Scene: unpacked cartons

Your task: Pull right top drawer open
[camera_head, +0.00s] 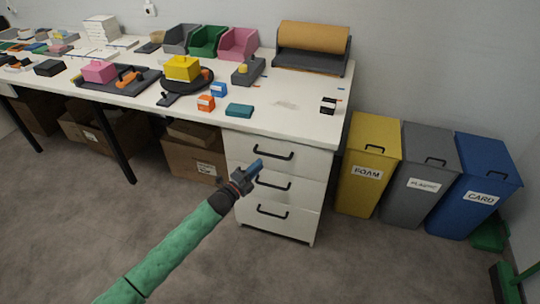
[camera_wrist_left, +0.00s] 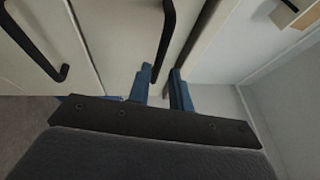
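The white drawer unit stands under the right end of the table, with three shut drawers. The top drawer (camera_head: 300,160) has a black bar handle (camera_head: 273,155), which also shows in the left wrist view (camera_wrist_left: 166,40). My left gripper (camera_head: 255,169) is in front of the top drawer, just below and left of its handle in the head view. In the left wrist view its blue fingers (camera_wrist_left: 162,90) are apart, with the near end of the handle close to the gap between them. I cannot tell whether they touch it. My right gripper is not in view.
The middle handle (camera_head: 273,184) and bottom handle (camera_head: 271,213) are below. Yellow (camera_head: 370,165), grey (camera_head: 419,180) and blue (camera_head: 470,190) bins stand to the right. Cartons (camera_head: 195,157) lie under the table. The floor before the drawers is clear.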

